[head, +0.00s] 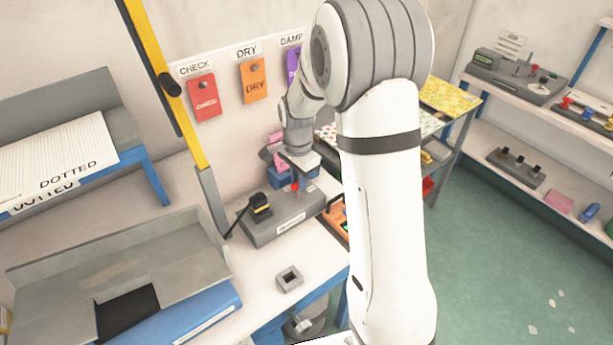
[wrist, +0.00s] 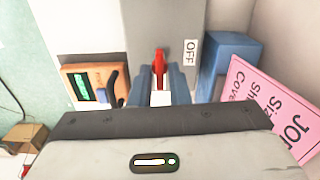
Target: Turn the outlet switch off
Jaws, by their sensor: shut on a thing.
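The outlet switch is a red lever (wrist: 160,57) on a grey outlet box (wrist: 140,22), with a white OFF label (wrist: 190,52) to its right in the wrist view. My gripper (wrist: 160,82) is shut on the lever, one blue finger on each side. In the head view the grey outlet box (head: 280,220) lies on the bench against the wall. My gripper (head: 294,182) is over its far part, with a bit of red showing below the fingers. The lever's base and exact tilt cannot be made out.
A black and yellow plug (head: 260,207) sits on the box's left part. An orange device (wrist: 95,85) with a green display is beside the box. A pink card (wrist: 265,105) leans near a blue block (wrist: 228,62). A small grey square holder (head: 289,279) stands on the bench front.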

